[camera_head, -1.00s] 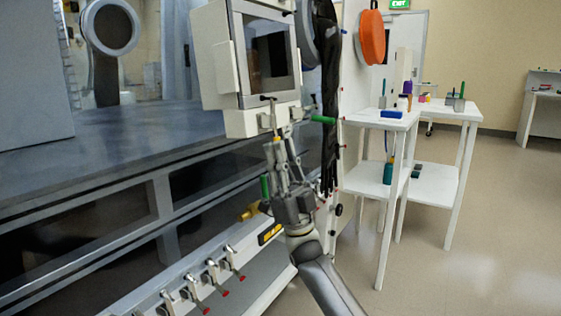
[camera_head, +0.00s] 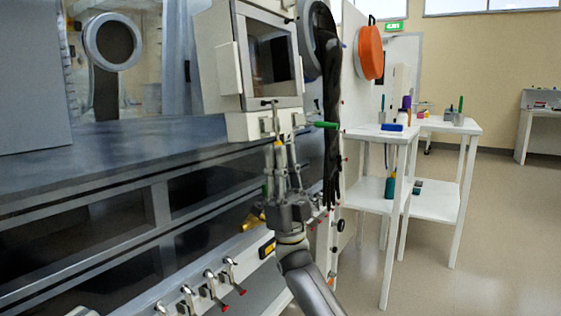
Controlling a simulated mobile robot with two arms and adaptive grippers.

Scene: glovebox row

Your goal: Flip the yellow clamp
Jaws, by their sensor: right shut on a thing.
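The yellow clamp (camera_head: 276,128) is on the front of the pale windowed box, below its window. Its grey metal lever hangs down from a short crossbar, and a small yellow part shows at its lower end. My right gripper (camera_head: 280,152) comes up from below, with its fingers pointing up. It is shut around the clamp's yellow end, which the fingers mostly hide. My left gripper is not in view.
A green-handled clamp (camera_head: 322,125) sticks out just right of the box (camera_head: 229,70). A black glove (camera_head: 331,140) hangs beside it. Red-tipped clamps (camera_head: 219,300) line the lower ledge. White tables (camera_head: 388,133) stand at right, with open floor beyond.

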